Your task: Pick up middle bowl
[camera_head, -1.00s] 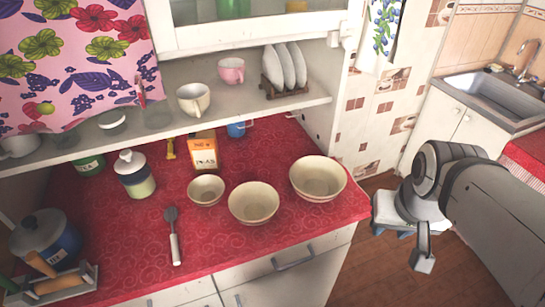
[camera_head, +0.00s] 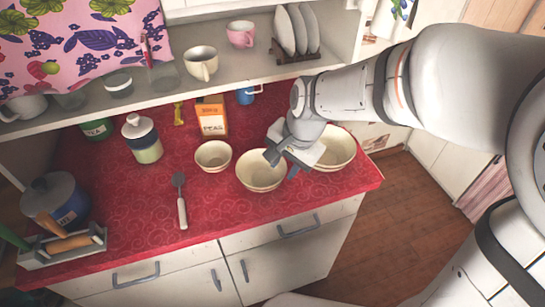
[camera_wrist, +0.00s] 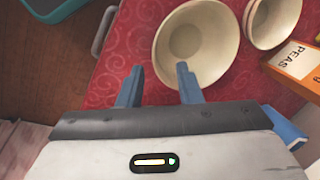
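The middle bowl (camera_head: 257,178) is cream and sits upright on the red counter between a smaller and a larger bowl. My gripper (camera_head: 281,164) is over its right side, between it and the larger bowl (camera_head: 340,150). In the wrist view, the middle bowl (camera_wrist: 188,40) is ahead of the fingers. My gripper (camera_wrist: 158,82) is open there, with its two blue fingers apart and nothing between them. The right finger overlaps the bowl's rim in the picture; I cannot tell whether they touch. My gripper hides part of the larger bowl.
The small bowl (camera_head: 213,155) stands left of the middle one. The peas box (camera_head: 212,119) and blue mug (camera_head: 246,95) are behind. A spatula (camera_head: 181,203), jar (camera_head: 143,140) and pot (camera_head: 54,198) are to the left. A shelf (camera_head: 235,70) hangs over the counter's back.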

